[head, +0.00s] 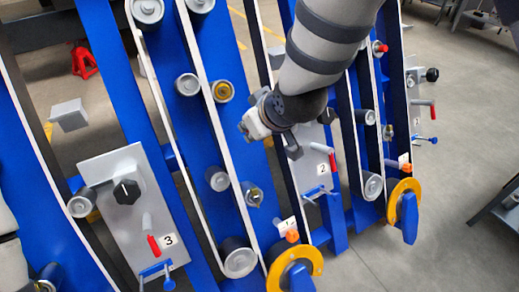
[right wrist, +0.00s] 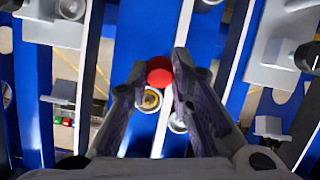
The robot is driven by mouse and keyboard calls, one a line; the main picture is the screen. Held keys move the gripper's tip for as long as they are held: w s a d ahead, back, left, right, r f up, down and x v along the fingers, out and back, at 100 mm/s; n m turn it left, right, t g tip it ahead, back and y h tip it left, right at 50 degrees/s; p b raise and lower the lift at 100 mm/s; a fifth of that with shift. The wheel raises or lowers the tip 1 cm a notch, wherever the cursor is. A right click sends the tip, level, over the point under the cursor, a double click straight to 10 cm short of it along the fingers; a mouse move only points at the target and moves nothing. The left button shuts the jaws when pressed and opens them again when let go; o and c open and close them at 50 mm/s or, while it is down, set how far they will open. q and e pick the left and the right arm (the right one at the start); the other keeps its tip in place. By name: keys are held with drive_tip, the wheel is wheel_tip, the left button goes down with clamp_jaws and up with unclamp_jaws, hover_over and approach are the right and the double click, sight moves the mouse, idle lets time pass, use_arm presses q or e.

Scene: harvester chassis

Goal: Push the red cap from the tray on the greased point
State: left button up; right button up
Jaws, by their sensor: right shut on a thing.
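The cap does not show in the head view. Just below the cap in the right wrist view is a round fitting with a yellow ring (right wrist: 150,99), partly hidden by a finger. Whether this is the greased point, I cannot tell. The tray cannot be made out for sure. My left gripper is out of view.
Blue uprights with pale belts and several grey rollers (head: 187,84) stand around the gripper. A grey panel marked 3 (head: 123,215) has a black knob and red lever. Yellow discs (head: 295,268) sit low. Open floor (head: 460,130) lies to the right.

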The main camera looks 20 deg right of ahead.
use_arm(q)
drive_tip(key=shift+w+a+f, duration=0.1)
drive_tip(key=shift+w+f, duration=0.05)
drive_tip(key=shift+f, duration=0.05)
use_arm(e)
drive_tip(key=w+r+n+t+y, duration=0.1)
drive_tip(key=w+r+t+y, duration=0.1)
drive_tip(key=w, duration=0.7)
drive_tip(key=a+r+t, duration=0.1)
drive_tip(key=t, duration=0.1)
drive_tip(key=shift+w+r+n+t, duration=0.2)
drive_tip(key=shift+n+t, duration=0.1)
drive_tip(key=shift+t, duration=0.1)
drive_tip(key=w+f, duration=0.1)
drive_tip(key=w+f+b, duration=0.1)
drive_tip(key=w+f, duration=0.1)
drive_tip(key=shift+w+a, duration=0.1)
drive_tip(key=shift+a, duration=0.2)
drive_tip(key=shift+w+r+b, duration=0.1)
drive_tip(key=shift+w+b, duration=0.2)
drive_tip(key=shift+w, duration=0.1)
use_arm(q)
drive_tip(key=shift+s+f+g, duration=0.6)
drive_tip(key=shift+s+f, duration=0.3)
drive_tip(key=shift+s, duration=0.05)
use_arm(e)
drive_tip(key=shift+r, duration=0.15)
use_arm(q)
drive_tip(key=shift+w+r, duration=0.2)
